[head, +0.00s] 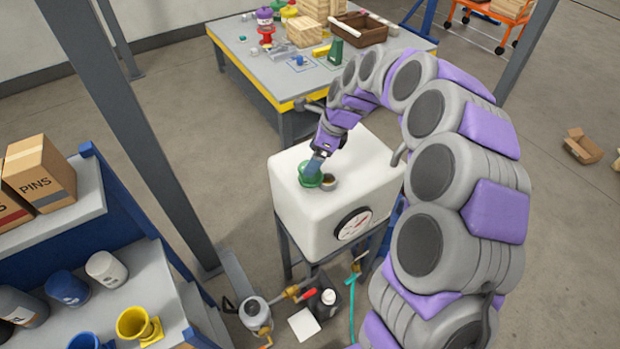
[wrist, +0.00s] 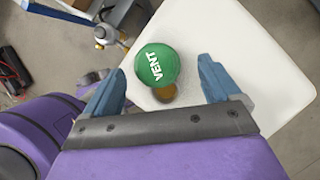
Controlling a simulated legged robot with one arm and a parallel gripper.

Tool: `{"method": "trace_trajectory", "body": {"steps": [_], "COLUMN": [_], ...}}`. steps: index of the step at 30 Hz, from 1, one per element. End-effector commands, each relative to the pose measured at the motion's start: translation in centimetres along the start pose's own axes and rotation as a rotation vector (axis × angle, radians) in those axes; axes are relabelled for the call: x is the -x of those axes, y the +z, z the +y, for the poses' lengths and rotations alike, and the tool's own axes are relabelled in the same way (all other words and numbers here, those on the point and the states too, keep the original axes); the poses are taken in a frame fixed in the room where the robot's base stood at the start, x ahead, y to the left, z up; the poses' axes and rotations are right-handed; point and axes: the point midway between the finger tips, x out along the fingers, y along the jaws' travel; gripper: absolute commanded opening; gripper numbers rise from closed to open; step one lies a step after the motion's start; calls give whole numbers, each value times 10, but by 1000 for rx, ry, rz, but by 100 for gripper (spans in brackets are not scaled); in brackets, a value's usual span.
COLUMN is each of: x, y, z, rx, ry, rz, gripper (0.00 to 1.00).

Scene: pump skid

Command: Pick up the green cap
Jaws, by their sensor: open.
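The green cap (wrist: 157,64) is round with "VENT" in white letters and sits over the top of the white tank in the wrist view. In the head view the green cap (head: 309,176) is partly covered by my gripper. My gripper (head: 314,166) points down at the cap, and its two blue fingers are spread wide in the wrist view (wrist: 158,88). The cap lies between and a little beyond the fingertips, with no visible contact. The white tank (head: 290,208) carries a round gauge (head: 353,224) on its front.
A small brown-topped port (head: 328,181) is right beside the cap. A yellow-edged workbench (head: 262,78) with boxes stands behind. A shelf with cups (head: 105,268) is at left, near a grey post (head: 150,130). Pipes and a black jug (head: 323,303) are below the tank.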

Motion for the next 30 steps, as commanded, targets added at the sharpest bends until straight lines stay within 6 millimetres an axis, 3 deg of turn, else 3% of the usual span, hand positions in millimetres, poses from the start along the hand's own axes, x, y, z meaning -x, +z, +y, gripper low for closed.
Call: {"method": "trace_trajectory", "body": {"steps": [9, 17, 30], "x": [-44, -46, -46], "y": [-3, -2, -2], "z": [6, 6, 6], "rx": [1, 0, 0], "ry": [3, 0, 0], "rz": [0, -1, 0], "gripper": [90, 90, 49]}}
